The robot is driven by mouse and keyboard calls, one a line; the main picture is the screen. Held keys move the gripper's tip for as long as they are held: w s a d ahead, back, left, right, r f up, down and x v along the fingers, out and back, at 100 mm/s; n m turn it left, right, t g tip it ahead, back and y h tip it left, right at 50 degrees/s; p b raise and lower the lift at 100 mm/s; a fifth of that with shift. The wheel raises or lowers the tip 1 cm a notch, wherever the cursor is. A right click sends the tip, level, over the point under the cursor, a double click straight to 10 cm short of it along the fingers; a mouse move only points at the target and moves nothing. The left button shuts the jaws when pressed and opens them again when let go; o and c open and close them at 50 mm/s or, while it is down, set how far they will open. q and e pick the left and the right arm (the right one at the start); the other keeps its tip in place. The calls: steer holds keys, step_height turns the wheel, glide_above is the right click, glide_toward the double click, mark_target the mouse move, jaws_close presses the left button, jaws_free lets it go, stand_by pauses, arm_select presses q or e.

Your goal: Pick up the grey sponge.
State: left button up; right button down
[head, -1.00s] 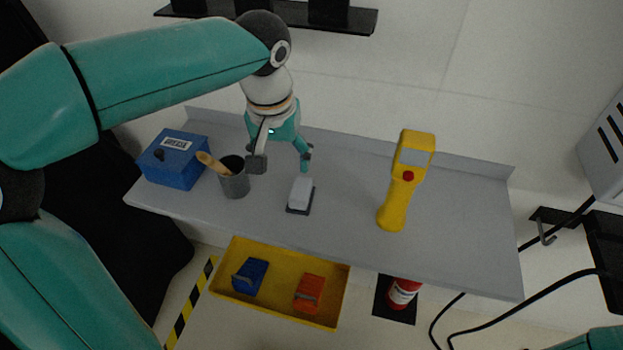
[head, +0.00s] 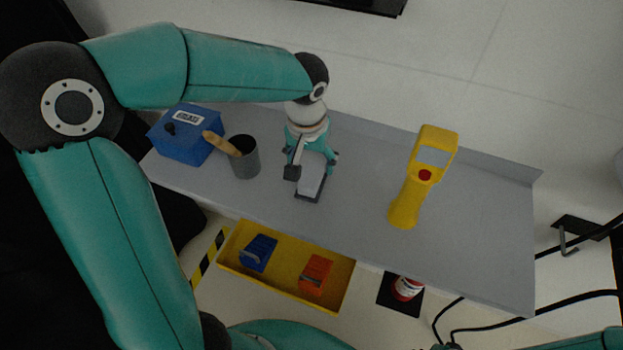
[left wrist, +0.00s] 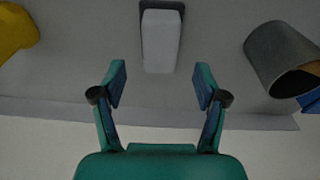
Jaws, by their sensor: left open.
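The grey sponge (head: 312,178) is a pale grey block lying on a dark base (head: 308,198) on the grey shelf top. It also shows in the left wrist view (left wrist: 160,42), top centre, lined up with the gap between my fingers. My left gripper (head: 311,168) is open above the shelf, at the sponge's far end in the head view. In the left wrist view its fingers (left wrist: 160,88) are apart with nothing between them, and the sponge lies just beyond the tips. My right gripper is not in view.
A grey cup (head: 245,158) with a wooden-handled tool and a blue box (head: 185,136) stand left of the sponge. A yellow handheld device (head: 421,180) stands to the right. A yellow tray (head: 231,262) with blue and orange items is below the front edge. Shelf between sponge and device is clear.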

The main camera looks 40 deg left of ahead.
mark_target(311, 174)
arm_select(q)
steer(key=shift+w+f+p, duration=0.15)
steer(key=shift+f+p, duration=0.35)
steer(key=shift+f, duration=2.35)
steer(key=c, duration=1.3)
steer(key=shift+r, duration=0.15)
step_height(311, 174, up, 20)
